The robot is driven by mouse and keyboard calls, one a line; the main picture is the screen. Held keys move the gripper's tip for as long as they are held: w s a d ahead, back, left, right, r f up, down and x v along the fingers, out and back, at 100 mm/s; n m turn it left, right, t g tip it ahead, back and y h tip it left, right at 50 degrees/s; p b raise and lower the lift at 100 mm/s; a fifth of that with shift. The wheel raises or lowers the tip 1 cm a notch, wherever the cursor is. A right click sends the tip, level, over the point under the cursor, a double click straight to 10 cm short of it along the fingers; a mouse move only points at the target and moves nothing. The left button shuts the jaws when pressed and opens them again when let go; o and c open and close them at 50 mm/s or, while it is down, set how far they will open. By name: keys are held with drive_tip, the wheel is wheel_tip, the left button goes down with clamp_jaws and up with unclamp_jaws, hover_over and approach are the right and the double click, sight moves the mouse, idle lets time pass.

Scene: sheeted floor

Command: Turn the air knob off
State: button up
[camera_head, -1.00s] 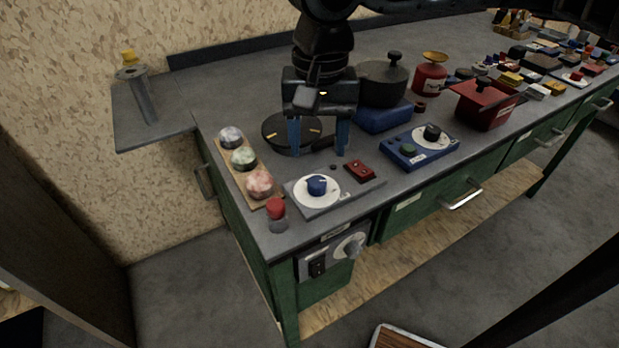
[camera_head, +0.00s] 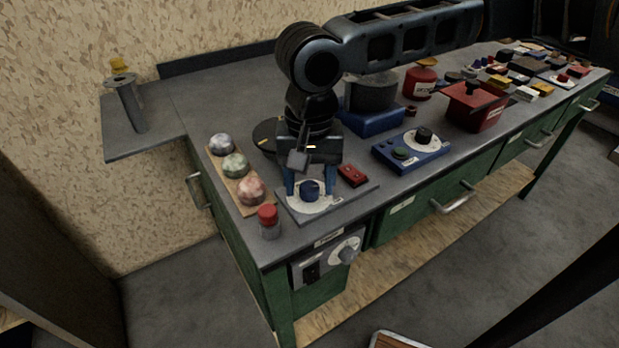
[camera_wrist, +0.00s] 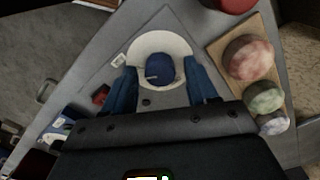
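A blue knob (camera_head: 310,192) sits on a white round dial on a grey plate (camera_head: 352,194) near the bench's front left corner. My gripper (camera_head: 309,187) points down over it, with its two blue fingers apart. In the wrist view the knob (camera_wrist: 160,68) shows between the open fingers, with a gap on each side. A pale pointer mark shows on the knob. Another knob, grey (camera_head: 347,255), sits on a dial on the bench's front panel beside a black switch. The labels are too small to read, so I cannot tell which knob is named air.
A red-capped jar (camera_head: 268,221) and a wooden tray (camera_head: 256,206) with three mottled balls stand left of the plate. A red switch block (camera_head: 353,176) is at its right. A blue box with a black knob (camera_head: 411,151) is further right.

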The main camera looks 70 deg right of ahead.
drive_tip(key=c, duration=0.9)
drive_tip(key=shift+c, duration=0.2)
